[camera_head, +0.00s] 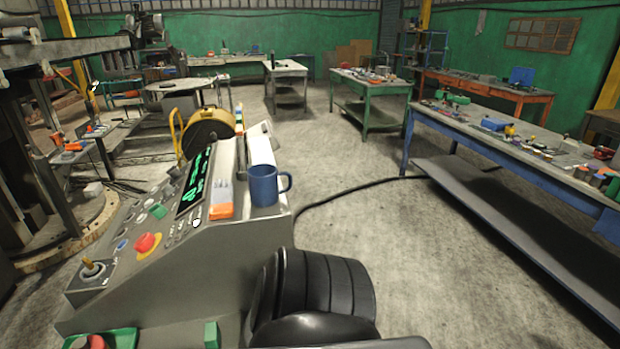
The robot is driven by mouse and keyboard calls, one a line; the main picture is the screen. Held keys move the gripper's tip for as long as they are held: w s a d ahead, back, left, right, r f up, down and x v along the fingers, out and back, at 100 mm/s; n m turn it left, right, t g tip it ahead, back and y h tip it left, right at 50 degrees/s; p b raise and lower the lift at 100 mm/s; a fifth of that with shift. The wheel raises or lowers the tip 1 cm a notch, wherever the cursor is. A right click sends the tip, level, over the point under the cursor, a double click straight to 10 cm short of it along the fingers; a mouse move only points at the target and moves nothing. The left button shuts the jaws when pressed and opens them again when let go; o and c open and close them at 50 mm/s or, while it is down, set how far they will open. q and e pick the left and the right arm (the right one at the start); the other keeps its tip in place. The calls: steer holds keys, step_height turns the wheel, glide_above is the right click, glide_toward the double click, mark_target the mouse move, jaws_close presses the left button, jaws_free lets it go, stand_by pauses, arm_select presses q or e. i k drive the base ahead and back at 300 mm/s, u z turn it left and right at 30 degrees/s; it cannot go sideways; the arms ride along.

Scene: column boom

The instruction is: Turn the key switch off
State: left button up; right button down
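The grey control console (215,270) stands in front of me with its sloped panel facing left. At its near left end, a small raised box carries a brass-coloured knob (93,268) with a short upright stem. This may be the key switch, but it is too small to tell, and I cannot read its position. A red mushroom button (147,243) on a yellow ring sits beyond it. A green button (157,210) and several small knobs are farther up, beside a dark display (194,184) with green text. Neither of my grippers is in view.
A blue mug (264,186) stands on the console's top ledge, beside an orange-and-white item (221,203). A ribbed black shape fills the lower middle. A long workbench (520,160) stands at right. A black cable (345,187) crosses the open floor.

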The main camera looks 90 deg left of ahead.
mark_target(90, 269)
steer(key=k, duration=1.55)
steer(key=u, duration=2.45)
